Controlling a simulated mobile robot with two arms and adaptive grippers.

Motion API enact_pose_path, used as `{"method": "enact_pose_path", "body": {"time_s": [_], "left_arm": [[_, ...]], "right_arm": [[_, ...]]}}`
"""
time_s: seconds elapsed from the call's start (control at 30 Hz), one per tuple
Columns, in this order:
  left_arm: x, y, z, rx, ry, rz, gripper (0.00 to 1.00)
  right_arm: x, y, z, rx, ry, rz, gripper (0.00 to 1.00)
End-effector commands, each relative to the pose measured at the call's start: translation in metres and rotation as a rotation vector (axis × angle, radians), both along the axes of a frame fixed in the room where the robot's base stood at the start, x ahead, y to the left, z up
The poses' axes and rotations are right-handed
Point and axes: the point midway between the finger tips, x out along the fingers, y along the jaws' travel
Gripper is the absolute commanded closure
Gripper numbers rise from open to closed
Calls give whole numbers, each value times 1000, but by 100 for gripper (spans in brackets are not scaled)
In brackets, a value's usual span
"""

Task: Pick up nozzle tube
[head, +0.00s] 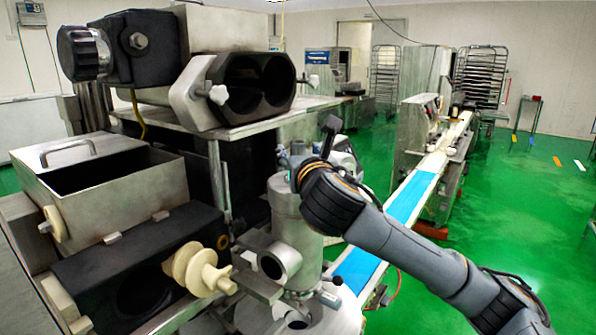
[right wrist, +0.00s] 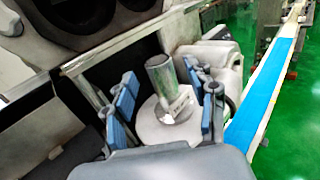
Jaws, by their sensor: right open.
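A metal nozzle tube shows in the right wrist view (right wrist: 160,78), standing on a round pale base between my right gripper's fingers as seen from the wrist. In the head view a grey metal cylinder with a short side opening (head: 296,240), which looks like this tube, stands in front of the machine. My right gripper (right wrist: 165,100) is open, with blue pads on both sides of the tube in the picture; I see no contact. In the head view the right gripper (head: 308,152) is above the cylinder, partly hidden by my wrist. My left gripper is not in view.
The encrusting machine with dark twin openings (head: 252,85) stands behind. A metal hopper (head: 95,190) and a cream screw (head: 197,270) are at left. A blue conveyor belt (head: 413,195) runs past on the right. Green floor lies open beyond it.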

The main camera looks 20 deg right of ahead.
Motion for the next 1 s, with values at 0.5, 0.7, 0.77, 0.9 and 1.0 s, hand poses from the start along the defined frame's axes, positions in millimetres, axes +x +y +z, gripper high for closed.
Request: {"method": "enact_pose_path", "body": {"time_s": [0.5,0.7,0.77,0.9,1.0], "left_arm": [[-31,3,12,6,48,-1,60],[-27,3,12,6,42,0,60],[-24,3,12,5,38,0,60],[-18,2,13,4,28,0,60],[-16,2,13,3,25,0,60]], "right_arm": [[30,-4,2,1,-1,0,50],[30,-4,2,1,-1,0,90],[30,-4,2,1,-1,0,100],[30,-4,2,1,0,0,100],[29,-4,3,1,-2,0,100]]}}
